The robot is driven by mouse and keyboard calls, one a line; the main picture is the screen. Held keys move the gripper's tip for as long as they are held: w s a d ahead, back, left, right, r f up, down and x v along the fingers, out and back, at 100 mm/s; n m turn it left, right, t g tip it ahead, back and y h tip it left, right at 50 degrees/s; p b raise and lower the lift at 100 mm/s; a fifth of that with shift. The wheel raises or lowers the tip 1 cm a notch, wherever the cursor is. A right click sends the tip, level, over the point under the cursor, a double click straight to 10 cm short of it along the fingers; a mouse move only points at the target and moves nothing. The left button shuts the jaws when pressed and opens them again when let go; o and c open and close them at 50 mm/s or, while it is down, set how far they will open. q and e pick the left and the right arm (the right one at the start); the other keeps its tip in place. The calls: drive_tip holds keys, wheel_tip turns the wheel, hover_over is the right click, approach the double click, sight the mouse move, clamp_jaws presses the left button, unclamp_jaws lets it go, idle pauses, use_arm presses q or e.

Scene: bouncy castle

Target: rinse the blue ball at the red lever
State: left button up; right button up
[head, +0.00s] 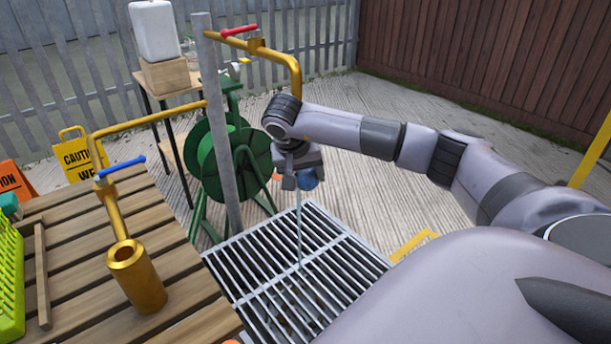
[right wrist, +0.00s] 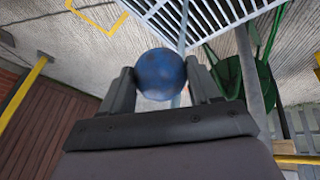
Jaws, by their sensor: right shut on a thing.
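The blue ball (head: 308,179) is held between the fingers of my right gripper (head: 297,182). The right wrist view shows the mottled blue ball (right wrist: 161,74) with a finger on each side. In the head view, the gripper hides part of it. The red lever (head: 238,31) sits on top of a brass pipe (head: 285,58), whose downturned end is at my right wrist. My wrist hides the pipe's mouth. A thin pale streak, like running water (head: 299,235), drops from below the gripper to the metal grate (head: 262,262). My left gripper is out of view.
A blue lever (head: 122,167) and a brass cylinder (head: 137,277) are at the slatted wooden table (head: 75,270). A green hose reel (head: 215,160) and a grey post (head: 217,120) stand left of my gripper. Concrete at right is open.

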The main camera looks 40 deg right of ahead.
idle(0.4)
drive_tip(key=shift+s+d+p, duration=0.3)
drive_tip(key=shift+s+d, duration=0.1)
drive_tip(key=shift+d, duration=0.05)
drive_tip(key=shift+w+a, duration=0.15)
drive_tip(key=shift+w+a, duration=0.25)
drive_tip(key=shift+a, duration=0.1)
drive_tip(key=shift+p, duration=0.3)
drive_tip(key=shift+s+a+r+p, duration=0.1)
drive_tip(key=shift+s+a+p, duration=0.35)
drive_tip(key=shift+s, duration=0.2)
drive_tip(key=s+a+p, duration=0.2)
drive_tip(key=s+a, duration=0.1)
drive_tip(key=s, duration=0.2)
drive_tip(key=shift+a, duration=0.4)
drive_tip(key=shift+s, duration=0.1)
